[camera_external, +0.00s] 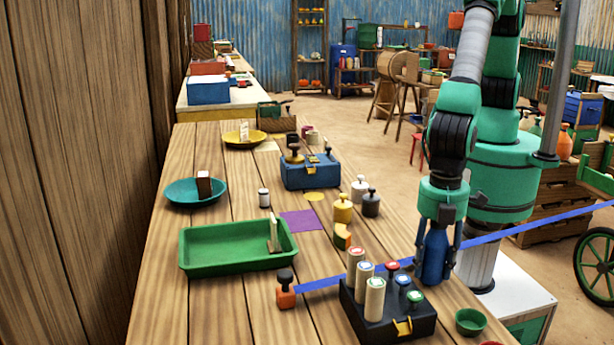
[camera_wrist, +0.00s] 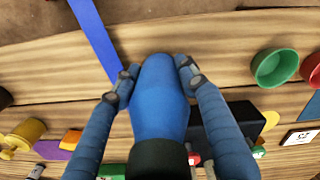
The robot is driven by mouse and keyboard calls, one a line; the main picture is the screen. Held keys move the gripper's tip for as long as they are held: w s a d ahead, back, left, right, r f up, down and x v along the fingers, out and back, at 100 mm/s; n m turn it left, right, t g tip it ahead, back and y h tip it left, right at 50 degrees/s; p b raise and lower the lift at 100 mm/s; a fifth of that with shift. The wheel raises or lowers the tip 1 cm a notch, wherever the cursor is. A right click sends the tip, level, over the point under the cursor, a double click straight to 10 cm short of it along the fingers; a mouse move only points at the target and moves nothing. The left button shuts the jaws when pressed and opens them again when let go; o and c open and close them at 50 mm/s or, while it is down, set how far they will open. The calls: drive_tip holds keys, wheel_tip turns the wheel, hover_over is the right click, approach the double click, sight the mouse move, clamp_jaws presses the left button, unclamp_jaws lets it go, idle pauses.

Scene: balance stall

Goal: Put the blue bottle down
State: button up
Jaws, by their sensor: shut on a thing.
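The blue bottle (camera_external: 434,258) is held upright in my gripper (camera_external: 437,246), over the right edge area of the wooden table. In the wrist view the bottle (camera_wrist: 160,105) lies between the two blue-grey fingers of my gripper (camera_wrist: 156,74), which press on its sides. The bottle's base is close to the tabletop, but I cannot tell if it touches. It stands just behind and right of the black block with capped cylinders (camera_external: 385,325).
A blue strip (camera_external: 350,276) crosses the table beside the bottle. A green cup (camera_external: 470,321) stands at the front right. Yellow and dark weights (camera_external: 343,208), a green tray (camera_external: 215,268) and a blue box (camera_external: 310,175) lie further left. Some bare wood lies around the bottle.

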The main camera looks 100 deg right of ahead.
drive_tip(key=shift+f, duration=0.1)
drive_tip(key=o, duration=1.4)
wheel_tip(320, 180, up, 12)
drive_tip(key=shift+r+p, duration=0.15)
drive_tip(key=shift+p, duration=1.05)
